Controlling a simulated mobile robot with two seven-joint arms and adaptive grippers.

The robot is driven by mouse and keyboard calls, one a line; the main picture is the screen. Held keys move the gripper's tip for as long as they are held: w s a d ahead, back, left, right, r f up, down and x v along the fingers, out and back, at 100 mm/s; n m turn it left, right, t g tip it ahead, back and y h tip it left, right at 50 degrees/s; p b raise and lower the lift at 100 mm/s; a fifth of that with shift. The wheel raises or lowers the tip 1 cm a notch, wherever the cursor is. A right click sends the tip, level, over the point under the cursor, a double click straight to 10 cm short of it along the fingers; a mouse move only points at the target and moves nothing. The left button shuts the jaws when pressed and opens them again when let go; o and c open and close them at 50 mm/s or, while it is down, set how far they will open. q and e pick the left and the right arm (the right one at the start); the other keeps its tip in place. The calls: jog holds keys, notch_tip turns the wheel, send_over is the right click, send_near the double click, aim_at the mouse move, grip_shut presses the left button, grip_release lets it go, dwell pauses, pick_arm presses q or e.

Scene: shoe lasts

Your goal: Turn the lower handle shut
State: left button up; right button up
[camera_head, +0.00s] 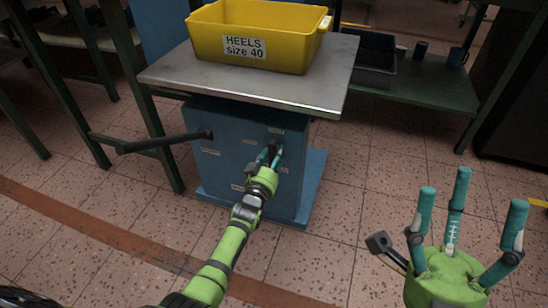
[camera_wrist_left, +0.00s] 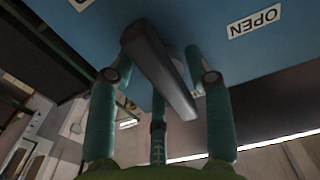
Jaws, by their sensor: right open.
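The blue cabinet (camera_head: 225,120) stands under a metal top, with several small labels on its front. My left gripper (camera_head: 270,155) is at the front face, around a dark grey lever handle (camera_wrist_left: 160,70). In the left wrist view, the left gripper's fingers (camera_wrist_left: 160,55) bend inward on both sides of the lever, and a third finger lies below it. I cannot tell whether they press on it. An OPEN label (camera_wrist_left: 254,22) appears upside down near the lever. A long black lever (camera_head: 165,143) sticks out to the left from the cabinet. My right gripper (camera_head: 465,215) is open and empty at the lower right.
A yellow bin (camera_head: 290,50) labelled HEELS size 40 stands on the metal top (camera_head: 310,92). A green shelf (camera_head: 425,92) with a dark grey crate (camera_head: 372,75) and mugs is at the back right. Green table legs stand at the left. The tiled floor in front is clear.

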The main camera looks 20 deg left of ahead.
pick_arm(q)
jog(key=shift+s+f, duration=0.1)
jog(key=shift+s, duration=0.4)
jog(key=s, duration=1.1)
jog(key=shift+a, duration=0.2)
